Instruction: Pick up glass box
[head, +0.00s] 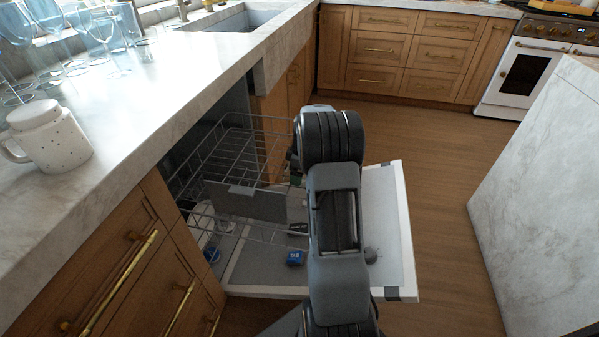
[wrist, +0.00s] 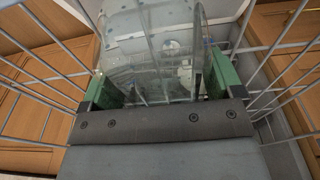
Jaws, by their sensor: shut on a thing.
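The glass box (wrist: 150,30) is clear and see-through, and it fills the top middle of the wrist view. My gripper (wrist: 160,84) has green fingers on either side of the box and is shut on it. Wire rack bars show on both sides of the gripper, so it is among the dishwasher rack's wires. In the head view my arm hides most of the gripper, and I cannot make out the glass box there.
The dishwasher door (head: 405,235) is folded down, with its wire rack (head: 225,150) pulled out. A blue item (head: 295,258) lies low by the door. The marble counter at left holds a speckled lidded mug (head: 50,140) and several glasses (head: 103,30). Wood floor (head: 440,150) is clear at right.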

